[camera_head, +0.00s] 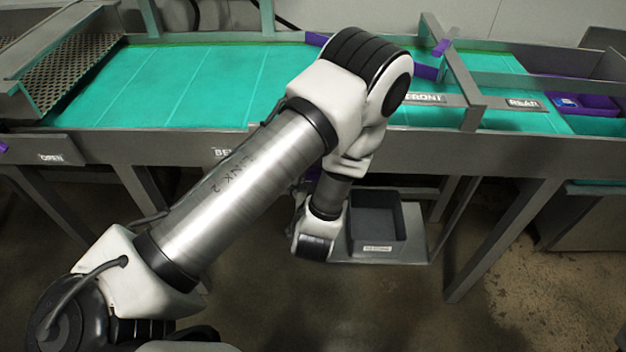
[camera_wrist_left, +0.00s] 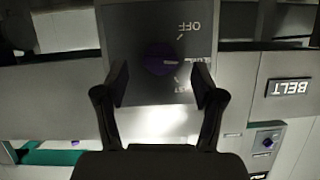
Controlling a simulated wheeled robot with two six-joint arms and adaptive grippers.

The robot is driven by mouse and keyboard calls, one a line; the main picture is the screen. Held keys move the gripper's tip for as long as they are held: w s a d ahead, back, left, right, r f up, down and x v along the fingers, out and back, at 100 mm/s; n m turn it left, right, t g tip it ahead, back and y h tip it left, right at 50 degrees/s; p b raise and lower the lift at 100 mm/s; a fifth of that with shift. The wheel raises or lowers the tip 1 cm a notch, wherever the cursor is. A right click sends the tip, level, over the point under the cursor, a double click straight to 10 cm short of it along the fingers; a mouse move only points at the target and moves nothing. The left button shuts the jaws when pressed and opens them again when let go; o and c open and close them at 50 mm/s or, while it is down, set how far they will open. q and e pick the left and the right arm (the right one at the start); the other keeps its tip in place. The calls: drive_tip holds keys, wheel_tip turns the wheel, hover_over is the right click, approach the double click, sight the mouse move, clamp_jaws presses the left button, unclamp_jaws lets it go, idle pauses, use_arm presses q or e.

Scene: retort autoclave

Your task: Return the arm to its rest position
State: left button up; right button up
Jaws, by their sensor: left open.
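My left arm reaches in from the lower left of the head view, bends at a high elbow above the green belt and comes down to its wrist in front of the belt frame. The gripper jaws are hidden in the head view. In the left wrist view my left gripper (camera_wrist_left: 160,88) is open with nothing between its fingers. It faces a grey panel with a purple knob (camera_wrist_left: 160,58) and an upside-down OFF label. The knob appears between and beyond the fingertips; I cannot tell the exact gap. My right gripper is not in view.
The green belt (camera_head: 215,85) runs across behind the arm, with a grey front rail (camera_head: 450,148). A dark grey bin (camera_head: 378,225) stands on a low shelf right of the wrist. A purple tray (camera_head: 580,100) is at far right. Open floor lies in front.

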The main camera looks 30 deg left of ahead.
use_arm(q)
drive_tip(key=v, duration=0.3)
drive_tip(key=shift+s, duration=0.1)
drive_tip(key=s+f+m+g+h, duration=0.2)
drive_tip(key=s+f+g+h, duration=0.4)
drive_tip(key=s+f, duration=0.9)
drive_tip(key=s+d+m+g+h, duration=0.1)
drive_tip(key=s+d+m+g, duration=0.2)
drive_tip(key=s+d+g, duration=0.2)
drive_tip(key=s+f, duration=0.1)
drive_tip(key=s, duration=0.2)
